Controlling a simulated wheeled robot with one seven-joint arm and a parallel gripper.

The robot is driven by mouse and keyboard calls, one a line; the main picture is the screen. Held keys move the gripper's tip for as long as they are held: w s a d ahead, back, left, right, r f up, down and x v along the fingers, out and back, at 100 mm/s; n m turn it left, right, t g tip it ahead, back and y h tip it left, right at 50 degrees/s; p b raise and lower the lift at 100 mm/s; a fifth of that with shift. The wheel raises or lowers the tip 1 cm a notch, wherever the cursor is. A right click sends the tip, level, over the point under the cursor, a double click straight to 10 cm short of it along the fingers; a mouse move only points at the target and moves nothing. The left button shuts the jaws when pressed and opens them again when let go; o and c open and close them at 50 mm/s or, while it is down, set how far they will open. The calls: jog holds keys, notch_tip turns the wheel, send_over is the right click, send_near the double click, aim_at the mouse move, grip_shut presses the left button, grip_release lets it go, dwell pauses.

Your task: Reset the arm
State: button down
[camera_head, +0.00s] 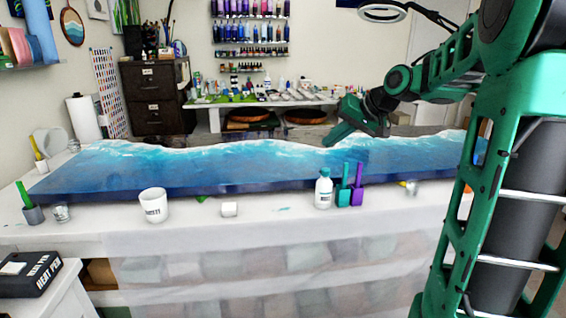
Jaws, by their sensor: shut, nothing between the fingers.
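My green arm comes in from the right, and its black and green gripper (340,134) hangs above the far part of the table, over the resin piece. The fingers look close together and hold nothing that I can see. The blue and white resin piece (200,165), poured like an ocean wave, lies across the long table (110,222). I cannot tell whether the fingertips touch its surface.
A heat pen box (30,275) sits at lower left. Shelves of bottles (250,30) are behind.

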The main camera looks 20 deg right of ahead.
jog(key=s+a+f+g+h, duration=0.1)
jog(key=s+f+g, duration=0.2)
jog(key=s, duration=0.8)
jog(key=s+a+f+m+g+h, duration=0.1)
jog(key=s+a+f+g, duration=0.1)
jog(key=s+f, duration=0.5)
jog(key=s+a+f+g+h, duration=0.1)
jog(key=s+f+g, duration=0.2)
jog(key=s, duration=1.4)
notch_tip(320, 180, down, 3)
jog(key=shift+a+f+g, duration=0.1)
jog(key=shift+a+g, duration=0.05)
jog(key=shift+g, duration=0.25)
jog(key=shift+w+f, duration=0.2)
jog(key=shift+w, duration=0.45)
